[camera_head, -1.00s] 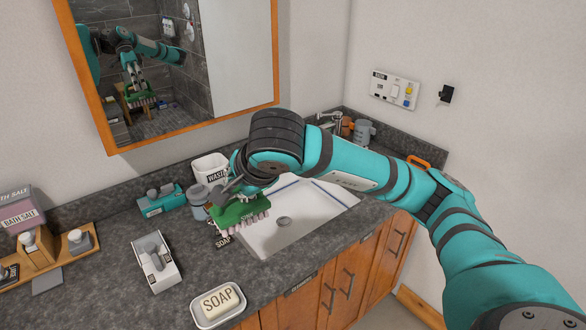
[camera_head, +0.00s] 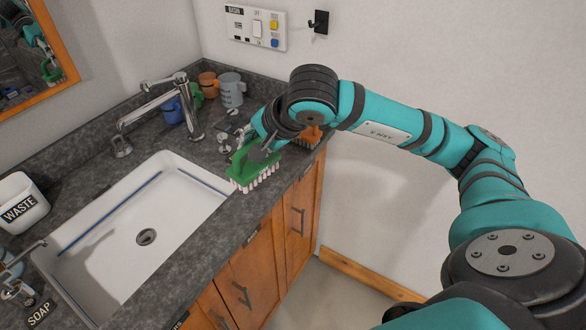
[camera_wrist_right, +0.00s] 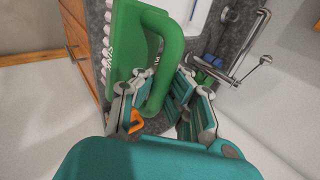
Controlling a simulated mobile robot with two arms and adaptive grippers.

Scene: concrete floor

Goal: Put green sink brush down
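The green sink brush (camera_head: 252,168) has a thick loop handle and pale bristles that face down. My right gripper (camera_head: 262,145) is shut on its handle and holds the brush over the dark counter, near the front edge to the right of the sink. I cannot tell whether the bristles touch the counter. In the right wrist view the green brush (camera_wrist_right: 125,45) lies ahead, with its handle between the fingers of my right gripper (camera_wrist_right: 160,95). My left gripper is not in view.
The white sink (camera_head: 110,265) with its tap (camera_head: 175,105) is on the left. Blue, green, orange and grey mugs (camera_head: 231,90) stand behind the brush. An orange object (camera_head: 308,136) is just right of my gripper. A white waste bin (camera_head: 20,203) stands at far left.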

